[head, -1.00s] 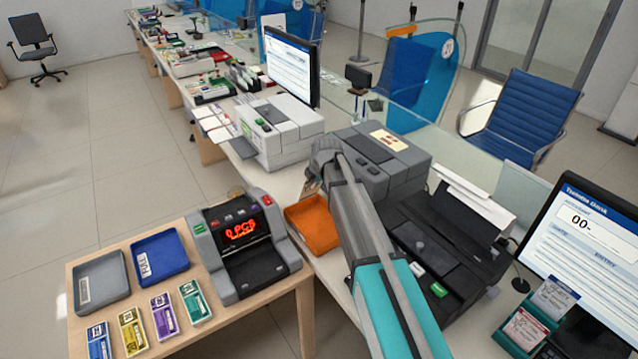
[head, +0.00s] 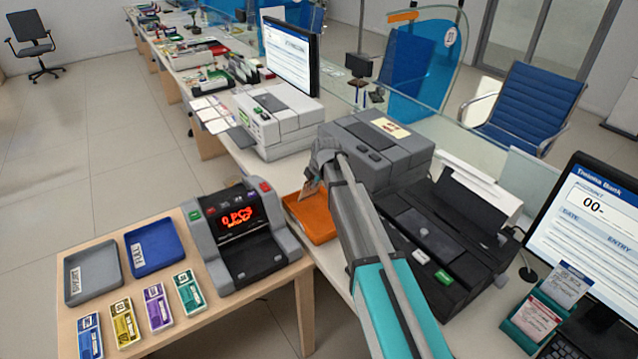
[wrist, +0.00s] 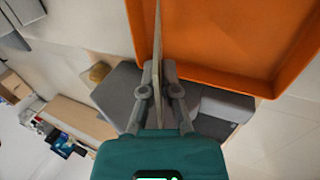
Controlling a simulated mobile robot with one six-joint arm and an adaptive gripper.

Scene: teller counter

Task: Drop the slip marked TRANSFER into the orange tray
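The orange tray (head: 318,222) lies on the counter beside the banknote counter. It also fills the upper right of the wrist view (wrist: 225,45). My gripper (head: 314,178) is over the tray's back part, pointing down. In the wrist view my gripper (wrist: 158,68) is shut on a thin slip (wrist: 157,35), seen nearly edge-on. The slip (head: 309,188) shows small below the fingers in the head view, in front of the tray's back part. Its print cannot be read, and I cannot tell whether it touches the tray.
A grey banknote counter (head: 240,240) stands left of the tray. A grey machine (head: 380,150) and a black printer (head: 440,235) stand to the right. A teal holder (head: 525,325) with two slips stands at far right. Grey (head: 92,285) and blue (head: 152,262) trays lie on the side table.

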